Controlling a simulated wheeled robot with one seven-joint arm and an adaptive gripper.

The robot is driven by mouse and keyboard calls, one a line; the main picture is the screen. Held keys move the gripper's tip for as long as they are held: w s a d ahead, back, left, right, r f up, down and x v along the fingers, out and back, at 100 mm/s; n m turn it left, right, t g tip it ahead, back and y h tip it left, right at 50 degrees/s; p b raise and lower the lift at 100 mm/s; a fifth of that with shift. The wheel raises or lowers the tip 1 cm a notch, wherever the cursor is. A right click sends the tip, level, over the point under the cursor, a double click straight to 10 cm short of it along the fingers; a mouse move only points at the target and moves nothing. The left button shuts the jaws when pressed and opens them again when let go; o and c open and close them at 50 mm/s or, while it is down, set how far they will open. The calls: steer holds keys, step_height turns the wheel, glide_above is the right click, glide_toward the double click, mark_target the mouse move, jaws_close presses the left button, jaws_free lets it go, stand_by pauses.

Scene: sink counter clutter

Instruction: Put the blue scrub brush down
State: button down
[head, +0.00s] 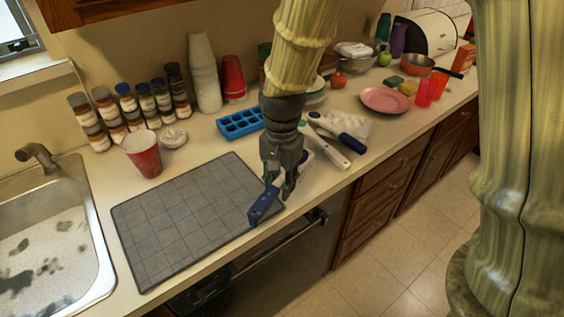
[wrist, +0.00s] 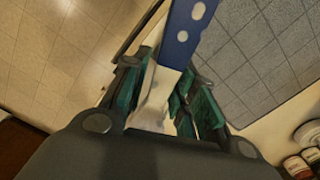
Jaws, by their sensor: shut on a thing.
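The blue scrub brush (head: 263,206) is in my gripper (head: 280,186). Its blue end points toward the front left, at the right edge of the grey gridded mat (head: 180,218), near the counter's front edge. I cannot tell whether it touches the mat or hangs just above it. In the wrist view, the blue part (wrist: 184,32) with pale holes sticks out beyond my gripper (wrist: 168,92). A whitish part (wrist: 158,95) of the brush lies between the green-padded fingers, which are shut on it. The fingers hide some of the brush.
White-handled (head: 325,145) and dark-blue-handled (head: 351,143) utensils lie right of my gripper. A blue ice tray (head: 240,123) is behind the mat. A red cup (head: 142,154) stands at the mat's back left, with the sink (head: 102,262) further left. Most of the mat is clear.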

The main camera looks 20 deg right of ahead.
steer(key=w+d+p, duration=0.1)
steer(key=w, duration=0.3)
steer(key=w+d+p, duration=0.1)
steer(key=w, duration=0.3)
steer(key=w+d+f+p, duration=0.1)
steer(key=w+d, duration=0.1)
steer(key=w, duration=0.2)
steer(key=shift+w+f, duration=0.1)
steer(key=shift+w, duration=0.05)
steer(key=shift+f+p, duration=0.65)
steer(key=shift+f, duration=1.1)
steer(key=shift+f, duration=0.15)
steer(key=c, duration=1.3)
jaws_free()
steer(key=shift+f, duration=0.1)
steer(key=shift+o, duration=0.8)
step_height(320, 180, up, 12)
steer(key=b, duration=0.3)
steer(key=shift+w+d+r, duration=0.2)
steer(key=shift+w+r, duration=0.05)
